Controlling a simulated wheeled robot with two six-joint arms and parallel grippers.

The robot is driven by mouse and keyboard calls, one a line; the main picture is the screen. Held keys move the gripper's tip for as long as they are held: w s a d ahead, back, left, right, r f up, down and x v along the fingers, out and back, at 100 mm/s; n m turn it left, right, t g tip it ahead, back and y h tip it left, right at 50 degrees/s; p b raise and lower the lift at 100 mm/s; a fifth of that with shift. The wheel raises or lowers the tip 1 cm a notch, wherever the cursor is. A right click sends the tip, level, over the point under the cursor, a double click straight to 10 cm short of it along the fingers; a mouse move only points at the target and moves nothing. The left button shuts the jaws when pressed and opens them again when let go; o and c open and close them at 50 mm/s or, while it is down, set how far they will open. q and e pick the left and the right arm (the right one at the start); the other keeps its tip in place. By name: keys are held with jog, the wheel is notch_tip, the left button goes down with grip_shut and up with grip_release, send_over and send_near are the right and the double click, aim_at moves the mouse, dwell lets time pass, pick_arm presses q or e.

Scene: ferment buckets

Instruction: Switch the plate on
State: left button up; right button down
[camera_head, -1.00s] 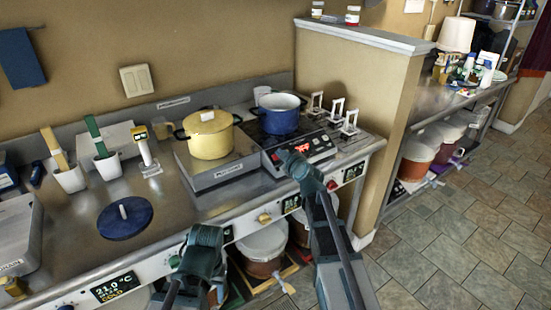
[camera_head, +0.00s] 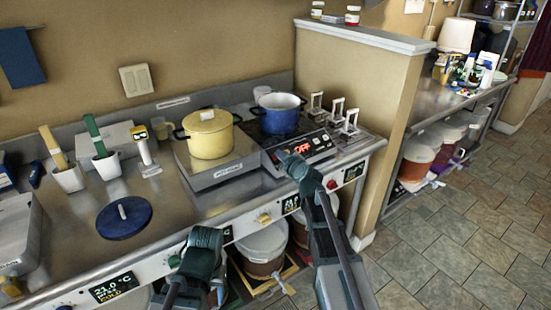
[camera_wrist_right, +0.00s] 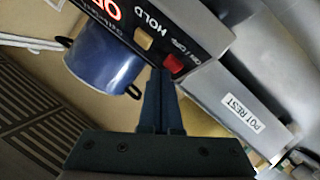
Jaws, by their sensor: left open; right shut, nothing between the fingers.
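The hot plate (camera_head: 315,158) is a dark unit with a light front panel, and its red display (camera_head: 301,148) reads OFF. A blue pot (camera_head: 279,122) stands on it. In the right wrist view, the panel (camera_wrist_right: 195,25) shows a tan HOLD button (camera_wrist_right: 144,38) and a red ON/OFF button (camera_wrist_right: 173,63). My right gripper (camera_head: 284,155) is shut and empty at the panel. Its fingertips (camera_wrist_right: 161,72) appear right beside the red button; I cannot tell whether they touch it. My left gripper (camera_head: 203,240) is open, low before the counter's front edge, with its fingers hard to make out.
A yellow pot (camera_head: 208,133) stands on the grey pot rest (camera_head: 218,170) left of the plate. A blue lid (camera_head: 124,217) lies on the counter. Small white stands (camera_head: 337,113) are right of the plate, beside a partition wall (camera_head: 350,100). Lidded buckets (camera_head: 264,247) sit below the counter.

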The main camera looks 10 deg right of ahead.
jog(key=shift+w+f+b, duration=0.15)
jog(key=shift+f+b, duration=0.2)
dwell(0.3)
jog(key=shift+r, duration=0.1)
jog(key=shift+s+d+r+p, duration=0.1)
jog(key=shift+s+r+p, duration=0.3)
jog(key=shift+r+p, duration=0.4)
jog(key=s+r+p, duration=0.2)
jog(key=r+p, duration=0.1)
jog(key=d+r+p, duration=0.1)
jog(key=r+p, duration=0.1)
jog(key=shift+s+r, duration=0.1)
jog(key=shift+s, duration=0.3)
dwell(0.4)
